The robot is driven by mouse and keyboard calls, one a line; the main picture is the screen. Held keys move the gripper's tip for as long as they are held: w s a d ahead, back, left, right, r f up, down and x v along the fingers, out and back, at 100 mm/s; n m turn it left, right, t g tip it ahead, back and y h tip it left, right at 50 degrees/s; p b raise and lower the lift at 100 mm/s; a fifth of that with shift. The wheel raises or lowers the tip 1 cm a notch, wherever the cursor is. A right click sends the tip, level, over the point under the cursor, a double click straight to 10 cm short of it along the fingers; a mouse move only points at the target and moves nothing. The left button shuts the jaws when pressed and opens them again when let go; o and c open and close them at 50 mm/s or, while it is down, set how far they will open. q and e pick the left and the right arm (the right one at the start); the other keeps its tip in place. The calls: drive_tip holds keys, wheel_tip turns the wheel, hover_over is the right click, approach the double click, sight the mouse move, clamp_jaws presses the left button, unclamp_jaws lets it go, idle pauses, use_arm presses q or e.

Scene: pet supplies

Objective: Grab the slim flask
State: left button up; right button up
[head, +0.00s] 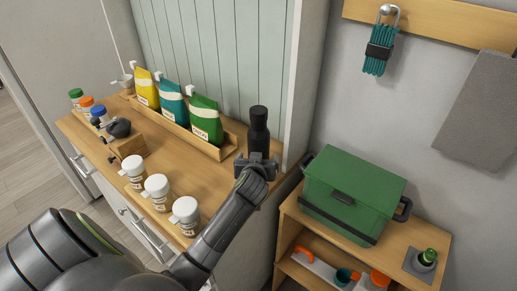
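A slim black flask (259,130) with a dark cap stands upright at the right end of the wooden counter (205,182). My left gripper (257,160) is at the flask's lower part, with its fingers apart on either side of it. The gripper hides the flask's base, and I cannot tell whether the fingers touch it. My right gripper is not in view.
Yellow, teal and green bags (206,120) stand in a wooden tray left of the flask. White-lidded jars (157,191) line the counter's front. A green box (352,190) sits on a lower shelf unit at right. The wall panel stands close behind the flask.

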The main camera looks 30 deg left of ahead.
use_arm(q)
drive_tip(key=shift+w+a, duration=0.25)
drive_tip(key=shift+w, duration=0.2)
drive_tip(key=p+x, duration=0.1)
drive_tip(key=x, duration=0.1)
drive_tip(key=shift+w+a, duration=0.25)
drive_tip(key=shift+w, duration=0.1)
drive_tip(key=shift+w+a+f, duration=0.2)
drive_tip(key=shift+w+f, duration=0.1)
drive_tip(key=shift+w, duration=0.15)
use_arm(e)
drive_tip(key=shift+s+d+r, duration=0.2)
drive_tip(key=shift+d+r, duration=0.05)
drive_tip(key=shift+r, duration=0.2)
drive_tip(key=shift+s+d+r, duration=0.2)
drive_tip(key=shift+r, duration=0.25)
use_arm(q)
drive_tip(key=c, duration=1.2)
drive_tip(key=shift+c, duration=0.4)
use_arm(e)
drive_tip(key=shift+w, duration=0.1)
use_arm(q)
drive_tip(key=shift+r+p, duration=0.15)
drive_tip(key=shift+p, duration=0.2)
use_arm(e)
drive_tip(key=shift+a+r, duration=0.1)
